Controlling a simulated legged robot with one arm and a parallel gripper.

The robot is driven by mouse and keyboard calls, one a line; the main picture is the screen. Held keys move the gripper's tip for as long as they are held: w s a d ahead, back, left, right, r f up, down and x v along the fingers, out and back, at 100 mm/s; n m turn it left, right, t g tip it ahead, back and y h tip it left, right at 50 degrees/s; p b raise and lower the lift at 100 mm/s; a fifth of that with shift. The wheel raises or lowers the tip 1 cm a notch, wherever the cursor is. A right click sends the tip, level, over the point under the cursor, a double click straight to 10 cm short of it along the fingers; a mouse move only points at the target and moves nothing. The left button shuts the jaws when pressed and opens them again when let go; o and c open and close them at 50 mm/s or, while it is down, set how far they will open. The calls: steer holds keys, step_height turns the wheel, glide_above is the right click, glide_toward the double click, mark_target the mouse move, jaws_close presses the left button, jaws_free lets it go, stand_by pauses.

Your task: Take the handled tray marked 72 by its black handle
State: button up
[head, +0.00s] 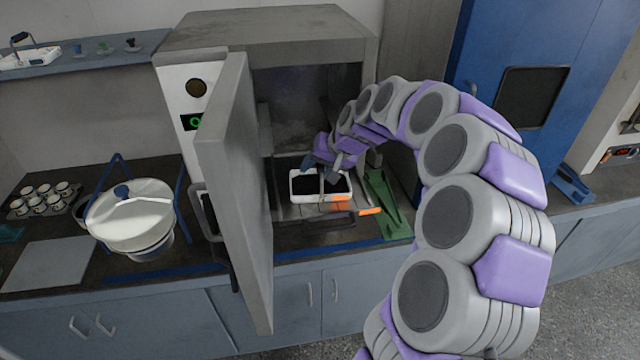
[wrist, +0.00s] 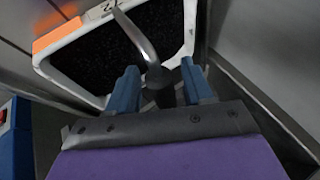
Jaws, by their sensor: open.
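The white handled tray (head: 342,197), filled with dark grains, sits inside the open grey cabinet and has an orange patch on its front. In the wrist view, the tray (wrist: 82,42) shows a metal handle bar ending in a black grip (wrist: 158,88). A dark mark on its rim is partly cut off and cannot be read in full. My gripper (head: 327,160) is above the tray. In the wrist view my gripper (wrist: 160,82) is open, with its blue fingers on either side of the black grip. Whether they touch it cannot be told.
The cabinet door (head: 240,190) stands open to the left of the tray. A green piece (head: 385,205) lies to the right. A white bowl (head: 130,215) in a blue frame stands left on the counter. Another handled tray (head: 30,57) is on the shelf.

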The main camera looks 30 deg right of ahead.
steer(key=shift+d, duration=0.15)
steer(key=shift+c, duration=0.9)
steer(key=shift+a+r, duration=0.1)
steer(key=shift+a, duration=0.45)
steer(key=c, duration=0.7)
steer(key=shift+d, duration=0.4)
jaws_close()
